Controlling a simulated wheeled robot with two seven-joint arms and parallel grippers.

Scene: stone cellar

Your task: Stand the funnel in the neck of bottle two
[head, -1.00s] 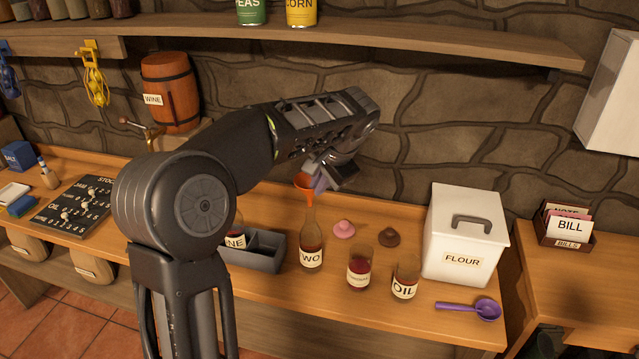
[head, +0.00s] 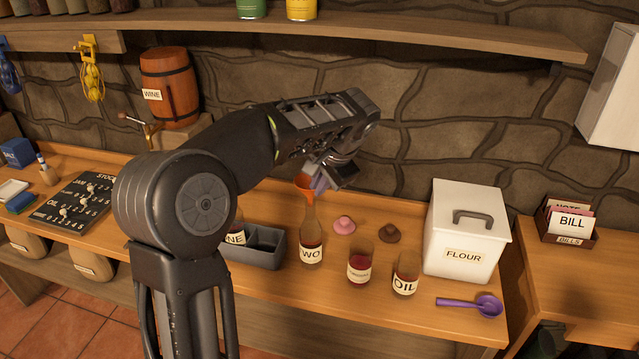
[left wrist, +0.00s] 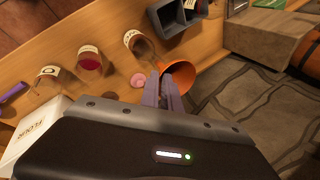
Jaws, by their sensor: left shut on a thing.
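The orange funnel (head: 305,185) is held by my left gripper (head: 320,183), which is shut on it. The bottle stands upright on the counter. I cannot tell how deep the spout sits in the neck. In the left wrist view the funnel (left wrist: 180,80) is between the purple-grey fingers (left wrist: 163,93), with the bottle (left wrist: 140,45) just beyond. My right gripper is not in view.
Bottle one (head: 236,235) stands in a grey divided crate (head: 265,258), partly hidden by my arm. A red-filled glass (head: 360,262), the oil jar (head: 406,275), pink (head: 344,224) and brown (head: 388,233) stoppers, a flour bin (head: 465,235) and a purple scoop (head: 488,305) lie to the right.

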